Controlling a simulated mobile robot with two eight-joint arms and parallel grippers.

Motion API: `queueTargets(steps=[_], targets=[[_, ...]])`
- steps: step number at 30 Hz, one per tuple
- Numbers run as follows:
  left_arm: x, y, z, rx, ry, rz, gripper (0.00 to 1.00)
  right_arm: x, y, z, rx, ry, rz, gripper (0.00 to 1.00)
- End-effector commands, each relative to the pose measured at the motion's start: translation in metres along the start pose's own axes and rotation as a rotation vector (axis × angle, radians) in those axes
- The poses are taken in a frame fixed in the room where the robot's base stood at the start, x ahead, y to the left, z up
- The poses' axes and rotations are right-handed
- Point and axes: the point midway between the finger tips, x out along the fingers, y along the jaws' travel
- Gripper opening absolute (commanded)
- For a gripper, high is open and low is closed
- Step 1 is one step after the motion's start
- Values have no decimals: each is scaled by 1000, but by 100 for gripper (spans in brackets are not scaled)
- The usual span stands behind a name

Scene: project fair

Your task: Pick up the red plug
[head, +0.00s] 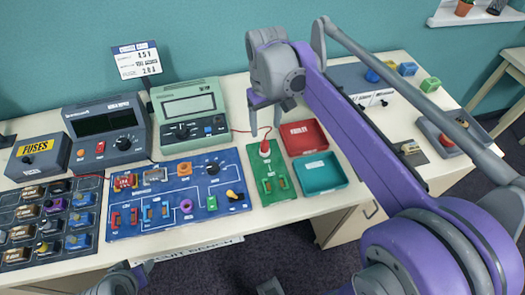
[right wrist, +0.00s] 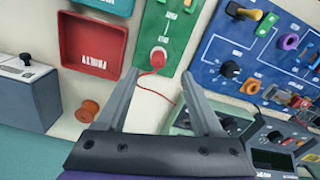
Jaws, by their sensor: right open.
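The red plug (head: 265,148) stands at the top of the green board, with a thin red cable running from it. In the right wrist view the plug (right wrist: 158,57) shows just beyond the fingertips, roughly centred between them. My right gripper (head: 270,118) is open and empty above the plug, its fingers pointing down; its two fingers also show in the wrist view (right wrist: 160,75). They look apart from the plug. A grey part of what looks like my left gripper (head: 117,282) shows at the bottom edge; its jaws cannot be made out.
A red tray (head: 322,138) and a teal tray (head: 338,180) lie right of the green board (head: 263,190). A blue board (head: 150,222) with switches lies left of it. A green meter (head: 190,104) stands behind. An orange-brown spool (right wrist: 88,111) shows in the wrist view.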

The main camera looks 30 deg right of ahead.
Motion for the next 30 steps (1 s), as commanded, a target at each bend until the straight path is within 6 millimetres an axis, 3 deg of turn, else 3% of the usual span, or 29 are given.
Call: queueTargets(steps=[4, 13, 21, 30], targets=[[2, 0, 2, 0, -2, 0, 50, 26, 0, 0, 0, 1, 0, 68], [3, 0, 3, 0, -2, 0, 50, 53, 0, -2, 0, 2, 0, 68], [4, 0, 4, 0, -3, 0, 50, 90, 0, -6, -1, 3, 0, 68], [4, 0, 4, 0, -3, 0, 50, 95, 0, -6, 0, 3, 0, 68]])
